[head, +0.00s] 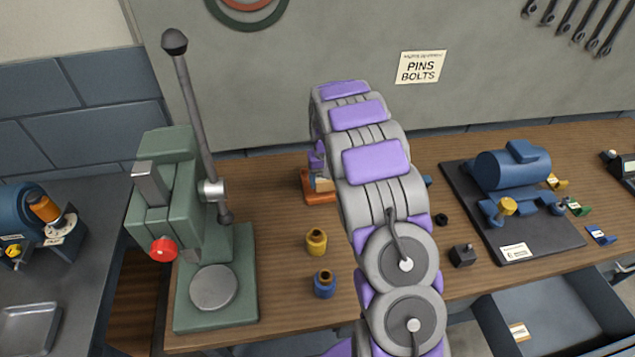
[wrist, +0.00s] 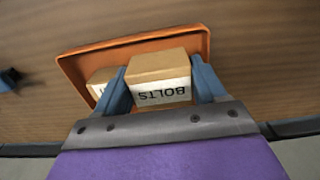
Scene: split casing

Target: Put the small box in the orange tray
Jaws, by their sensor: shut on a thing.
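The small box (wrist: 160,73) is a tan carton with a white label reading BOLTS. In the wrist view my gripper (wrist: 160,88) is shut on it, one blue finger on each side. The box is over the orange tray (wrist: 185,40); I cannot tell whether it touches the tray floor. Another tan box (wrist: 99,83) with a white label is in the tray at left, partly hidden by a finger. In the head view the orange tray (head: 318,198) shows left of my arm, with most of it hidden.
A green press (head: 195,220) stands at left. Two small fittings, one yellow (head: 316,242) and one blue (head: 324,284), stand on the bench in front of the tray.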

